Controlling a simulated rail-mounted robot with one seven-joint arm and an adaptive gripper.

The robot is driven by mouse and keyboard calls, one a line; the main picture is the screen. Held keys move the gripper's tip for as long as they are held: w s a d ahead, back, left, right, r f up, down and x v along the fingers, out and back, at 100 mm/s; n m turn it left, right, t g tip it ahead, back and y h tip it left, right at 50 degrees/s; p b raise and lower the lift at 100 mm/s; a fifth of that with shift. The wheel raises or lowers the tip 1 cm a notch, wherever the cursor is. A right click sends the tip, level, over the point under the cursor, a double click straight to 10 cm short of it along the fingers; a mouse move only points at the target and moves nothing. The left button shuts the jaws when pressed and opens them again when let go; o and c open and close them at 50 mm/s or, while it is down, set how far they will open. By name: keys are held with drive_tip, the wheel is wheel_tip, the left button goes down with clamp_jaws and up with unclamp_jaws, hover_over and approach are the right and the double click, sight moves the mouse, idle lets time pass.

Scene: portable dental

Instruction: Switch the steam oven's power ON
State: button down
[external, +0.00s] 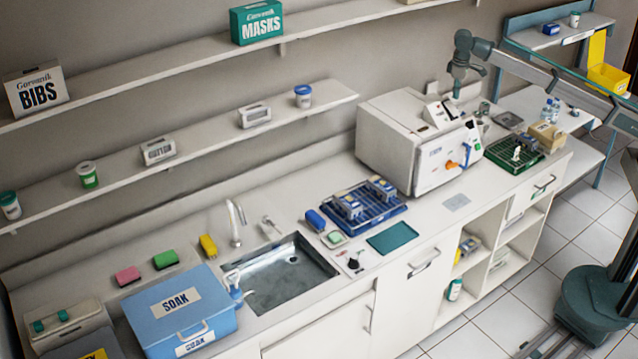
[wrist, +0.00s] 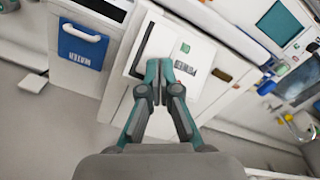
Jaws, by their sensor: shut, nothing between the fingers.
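The steam oven (external: 385,140) is the white boxy unit on the right part of the counter, with an orange handle on its front. In the wrist view, a white panel (wrist: 205,50) carries a POWER label (wrist: 187,72), a small green mark (wrist: 186,47), a dark slanted bar on its left and a small dark rectangle on its right. I cannot tell the switch's position. My gripper (wrist: 160,66) is shut and empty, its tips in front of the panel left of the label; contact is unclear. In the external view my gripper (external: 456,93) points down by the oven's right rear.
The oven's control panel (external: 440,112), a green tray (external: 513,153) and bottles (external: 550,108) are near the arm. The upper shelf (external: 340,35) runs along the wall.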

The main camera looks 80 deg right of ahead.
sight(454, 109)
drive_tip(key=shift+f+b, duration=0.6)
drive_tip(key=shift+f, duration=1.7)
idle(1.4)
drive_tip(key=shift+r, duration=0.1)
drive_tip(key=shift+r+p, duration=0.9)
drive_tip(key=shift+r, duration=2.5)
